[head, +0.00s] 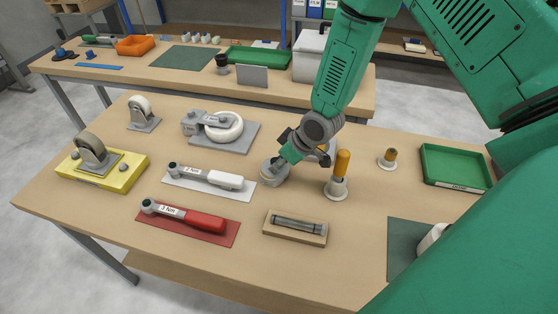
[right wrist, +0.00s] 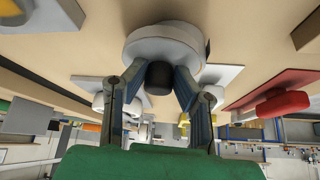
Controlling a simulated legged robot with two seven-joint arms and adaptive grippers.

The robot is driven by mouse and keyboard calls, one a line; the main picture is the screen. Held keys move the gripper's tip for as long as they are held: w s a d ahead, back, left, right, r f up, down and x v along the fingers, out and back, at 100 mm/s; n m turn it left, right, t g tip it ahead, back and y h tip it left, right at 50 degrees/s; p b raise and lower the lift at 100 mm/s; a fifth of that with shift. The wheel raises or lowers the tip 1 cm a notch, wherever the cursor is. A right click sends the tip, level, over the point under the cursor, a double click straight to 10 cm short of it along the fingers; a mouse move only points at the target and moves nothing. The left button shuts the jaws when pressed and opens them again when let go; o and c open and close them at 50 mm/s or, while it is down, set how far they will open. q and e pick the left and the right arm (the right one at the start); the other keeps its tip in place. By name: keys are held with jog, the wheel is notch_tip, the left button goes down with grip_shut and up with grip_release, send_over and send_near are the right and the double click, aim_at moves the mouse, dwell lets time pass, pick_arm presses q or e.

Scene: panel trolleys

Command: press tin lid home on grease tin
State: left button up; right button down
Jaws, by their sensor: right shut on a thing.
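A low round grey tin (head: 272,174) stands on the near bench, right of the white-handled torque wrench. My right gripper (head: 279,163) is directly over it, pointing down and to the left. In the right wrist view, the fingers of my right gripper (right wrist: 158,80) are closed on the sides of a dark knob (right wrist: 159,74). The knob sits in the middle of a pale grey round lid (right wrist: 165,45). The lid appears to rest on the tin; whether it is fully seated cannot be told. My left gripper is not in view.
An orange-handled tool in a stand (head: 338,180) is close on the right. A white-handled torque wrench (head: 220,181) is close on the left, with a red one (head: 190,219) nearer. A wooden block with a grey cylinder (head: 295,228) lies in front. A green tray (head: 456,168) is far right.

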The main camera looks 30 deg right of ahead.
jog(key=shift+a+r, duration=0.15)
jog(key=shift+a, duration=0.6)
jog(key=shift+a+r, duration=0.15)
jog(key=shift+a, duration=0.3)
jog(key=shift+d+f, duration=0.15)
jog(key=shift+d, duration=0.5)
jog(key=shift+d+f, duration=0.15)
jog(key=shift+d, duration=0.45)
jog(key=shift+s+a+r, duration=0.1)
jog(key=shift+a+r, duration=0.05)
jog(key=shift+a, duration=0.45)
jog(key=shift+d, duration=0.75)
jog(key=shift+a, duration=0.3)
jog(key=shift+a+r+p, duration=0.15)
jog(key=shift+a+p, duration=0.15)
jog(key=shift+a, duration=0.55)
jog(key=shift+d, duration=0.35)
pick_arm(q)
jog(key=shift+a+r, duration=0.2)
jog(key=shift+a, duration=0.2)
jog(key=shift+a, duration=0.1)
pick_arm(e)
jog(key=shift+a, duration=0.15)
